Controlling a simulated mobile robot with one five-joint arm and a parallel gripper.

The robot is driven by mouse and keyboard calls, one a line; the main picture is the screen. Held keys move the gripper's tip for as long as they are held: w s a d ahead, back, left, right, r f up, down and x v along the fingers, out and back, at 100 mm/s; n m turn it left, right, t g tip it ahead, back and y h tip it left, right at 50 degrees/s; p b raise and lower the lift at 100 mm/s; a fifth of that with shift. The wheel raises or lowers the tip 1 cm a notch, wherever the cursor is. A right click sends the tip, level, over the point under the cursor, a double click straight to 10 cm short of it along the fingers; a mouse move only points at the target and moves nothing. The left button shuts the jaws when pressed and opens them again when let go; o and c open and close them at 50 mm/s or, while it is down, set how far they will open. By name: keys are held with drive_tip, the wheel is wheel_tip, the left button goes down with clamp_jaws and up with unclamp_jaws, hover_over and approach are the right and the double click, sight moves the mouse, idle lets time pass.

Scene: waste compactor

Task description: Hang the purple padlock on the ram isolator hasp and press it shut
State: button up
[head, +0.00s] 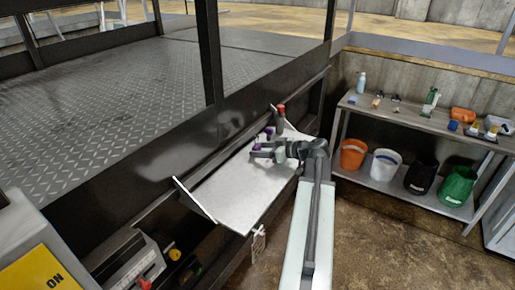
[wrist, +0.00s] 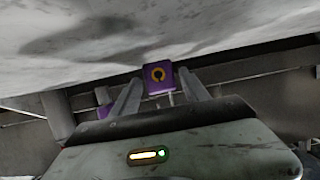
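The purple padlock (wrist: 158,78), with a yellow-orange ring mark on its face, sits between the two fingertips of my gripper (wrist: 159,82) in the wrist view. The fingers look closed against its sides. In the head view my gripper (head: 261,152) is over the white shelf (head: 228,200), with a small purple patch (head: 257,146) at its fingertips. Another purple thing (head: 269,131) is just behind, and a purple patch (wrist: 103,110) also shows beside the left finger in the wrist view. I cannot make out the ram isolator hasp for certain.
A dark post with a red top (head: 281,112) stands at the shelf's far end. A tag (head: 258,243) hangs below its front corner. A yellow ON panel (head: 40,270) and a red handle (head: 145,283) are lower left. A bench (head: 405,118) with buckets underneath is right.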

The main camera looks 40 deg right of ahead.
drive_tip(key=c, duration=0.8)
drive_tip(key=shift+r+p, duration=2.55)
drive_tip(key=shift+f, duration=0.1)
